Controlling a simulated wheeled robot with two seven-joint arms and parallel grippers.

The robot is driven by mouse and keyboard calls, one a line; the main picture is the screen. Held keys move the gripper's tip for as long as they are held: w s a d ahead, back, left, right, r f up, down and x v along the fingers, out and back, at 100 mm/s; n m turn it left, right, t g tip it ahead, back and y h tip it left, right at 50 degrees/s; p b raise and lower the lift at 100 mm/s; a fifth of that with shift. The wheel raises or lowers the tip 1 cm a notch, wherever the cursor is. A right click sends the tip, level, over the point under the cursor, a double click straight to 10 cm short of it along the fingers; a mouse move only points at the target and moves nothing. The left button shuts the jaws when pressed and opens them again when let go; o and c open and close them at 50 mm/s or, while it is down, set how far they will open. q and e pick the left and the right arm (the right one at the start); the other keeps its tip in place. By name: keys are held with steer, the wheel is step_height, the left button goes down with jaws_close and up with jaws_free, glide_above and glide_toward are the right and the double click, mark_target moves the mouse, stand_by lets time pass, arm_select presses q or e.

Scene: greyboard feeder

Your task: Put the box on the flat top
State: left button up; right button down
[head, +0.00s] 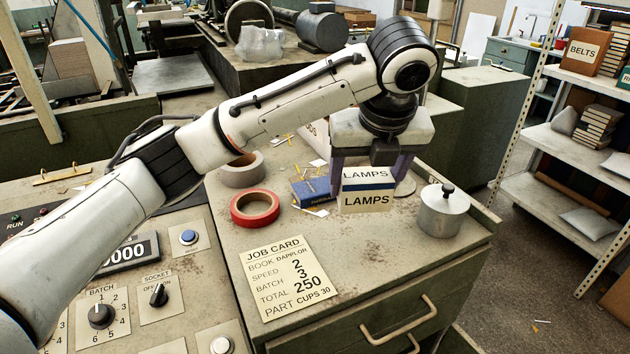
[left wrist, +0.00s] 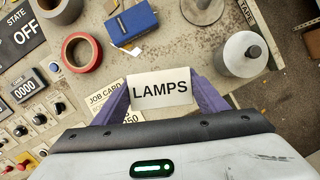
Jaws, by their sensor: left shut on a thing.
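The box (head: 367,201), white with LAMPS on two faces and a dark band, is between the purple fingers of my left gripper (head: 368,178). The gripper points down and is shut on the box. In the left wrist view the box (left wrist: 161,90) sits between the fingertips (left wrist: 160,84), its LAMPS face toward the camera. The box is over the worn, flat cabinet top (head: 225,205); I cannot tell whether its underside touches it. Another flat-topped cabinet (head: 478,88) stands behind. My right gripper is not in view.
Around the box are a blue box (head: 311,191), a red tape roll (head: 255,207), a grey tape roll (head: 242,170) and a metal pot (head: 443,210) with a black knob. A job card (head: 287,278) lies in front. Bare top shows between card and pot.

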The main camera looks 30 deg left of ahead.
mark_target(367, 205)
arm_select(q)
steer(key=shift+f, duration=0.25)
step_height(367, 205, down, 9)
steer(key=shift+w+f, duration=0.1)
steer(key=shift+f, duration=0.05)
steer(key=o, duration=1.1)
steer(key=shift+f, duration=0.1)
steer(key=shift+m, duration=0.3)
steer(key=p+v, duration=0.1)
steer(key=v, duration=1.1)
